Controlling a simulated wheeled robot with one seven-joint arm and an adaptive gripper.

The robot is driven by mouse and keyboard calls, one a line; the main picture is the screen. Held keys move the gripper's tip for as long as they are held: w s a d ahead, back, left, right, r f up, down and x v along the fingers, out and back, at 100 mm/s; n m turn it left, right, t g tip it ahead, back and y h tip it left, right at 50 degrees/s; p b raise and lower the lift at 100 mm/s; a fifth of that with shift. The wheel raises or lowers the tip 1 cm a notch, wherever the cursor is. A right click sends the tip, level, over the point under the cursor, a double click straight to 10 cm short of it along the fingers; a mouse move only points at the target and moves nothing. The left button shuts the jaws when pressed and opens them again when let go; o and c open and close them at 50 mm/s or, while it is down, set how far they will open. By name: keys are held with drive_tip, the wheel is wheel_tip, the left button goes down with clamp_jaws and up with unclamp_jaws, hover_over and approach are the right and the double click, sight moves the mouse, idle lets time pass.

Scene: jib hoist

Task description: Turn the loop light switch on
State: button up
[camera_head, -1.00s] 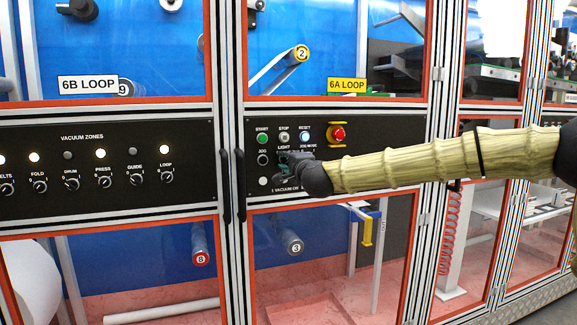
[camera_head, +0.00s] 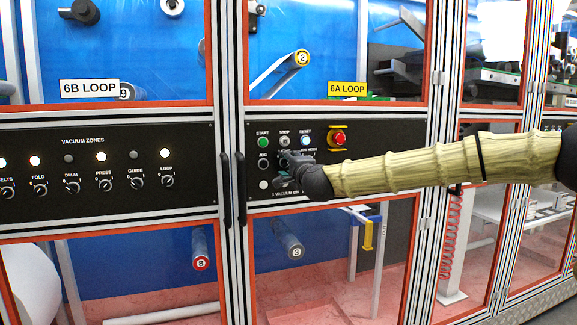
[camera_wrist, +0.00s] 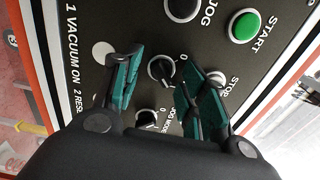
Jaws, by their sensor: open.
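The light switch (camera_wrist: 163,70) is a round black rotary knob with a pale rim. In the wrist view it shows between the two teal finger pads of my gripper (camera_wrist: 156,64). A small 0 mark is beside it. The fingers are open on either side of the knob, and I cannot tell whether they touch it. In the head view my gripper (camera_head: 285,166) is at the right-hand control panel (camera_head: 385,150) and hides most of the switch and its label.
The green START button (camera_wrist: 243,25), STOP button (camera_wrist: 222,80), JOG button (camera_wrist: 184,7) and jog mode knob (camera_wrist: 148,118) surround the switch closely. A red emergency stop (camera_head: 338,138) sits to the upper right. Two dark vertical door handles (camera_head: 233,185) are left of my gripper.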

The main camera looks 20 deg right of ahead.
drive_tip(key=s, duration=1.2)
drive_tip(key=shift+d, duration=0.2)
drive_tip(key=shift+w, duration=0.1)
